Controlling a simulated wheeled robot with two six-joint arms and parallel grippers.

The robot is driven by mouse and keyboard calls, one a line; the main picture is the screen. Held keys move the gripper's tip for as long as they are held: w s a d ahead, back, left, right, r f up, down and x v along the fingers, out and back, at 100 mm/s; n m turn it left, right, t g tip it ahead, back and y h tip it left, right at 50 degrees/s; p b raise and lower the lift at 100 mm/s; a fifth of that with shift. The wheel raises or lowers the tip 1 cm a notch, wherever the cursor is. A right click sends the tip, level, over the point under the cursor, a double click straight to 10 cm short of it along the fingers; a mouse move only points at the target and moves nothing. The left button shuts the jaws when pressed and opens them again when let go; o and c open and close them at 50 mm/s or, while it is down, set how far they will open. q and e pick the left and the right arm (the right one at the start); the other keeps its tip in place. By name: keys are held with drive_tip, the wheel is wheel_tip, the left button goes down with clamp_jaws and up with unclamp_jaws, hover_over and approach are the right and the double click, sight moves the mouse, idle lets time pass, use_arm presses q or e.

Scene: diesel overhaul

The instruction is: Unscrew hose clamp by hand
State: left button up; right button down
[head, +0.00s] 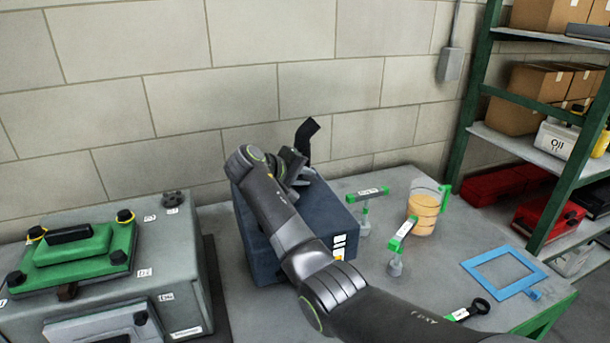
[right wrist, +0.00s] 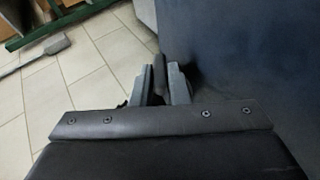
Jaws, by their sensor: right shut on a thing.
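A black bent hose (head: 307,135) stands up at the far side of the dark blue block (head: 262,222) on the bench. My right gripper (head: 296,165) is at the far top edge of the block, right by the foot of the hose. In the right wrist view its fingers (right wrist: 165,88) are shut on a dark narrow piece (right wrist: 159,72) beside the block's dark blue side (right wrist: 235,60). I cannot tell whether this piece is part of the hose clamp. The clamp itself is not clearly visible, with my gripper and arm in front of that area. My left gripper is not in view.
Right of the block stand green-handled tools (head: 403,234) and a jug of orange liquid (head: 423,212). A blue frame (head: 503,270) lies near the bench's right edge. A grey engine housing (head: 185,265) stands left, a green shelf rack (head: 470,125) right. The wall is close behind.

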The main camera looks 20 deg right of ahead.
drive_tip(key=shift+f+h, duration=0.1)
drive_tip(key=shift+h, duration=0.4)
drive_tip(key=c, duration=1.7)
unclamp_jaws()
drive_tip(key=shift+a, duration=0.1)
drive_tip(key=b+v, duration=0.4)
drive_tip(key=v, duration=1.3)
drive_tip(key=shift+s, duration=0.2)
drive_tip(key=shift+a+f, duration=0.1)
drive_tip(key=shift+a, duration=0.05)
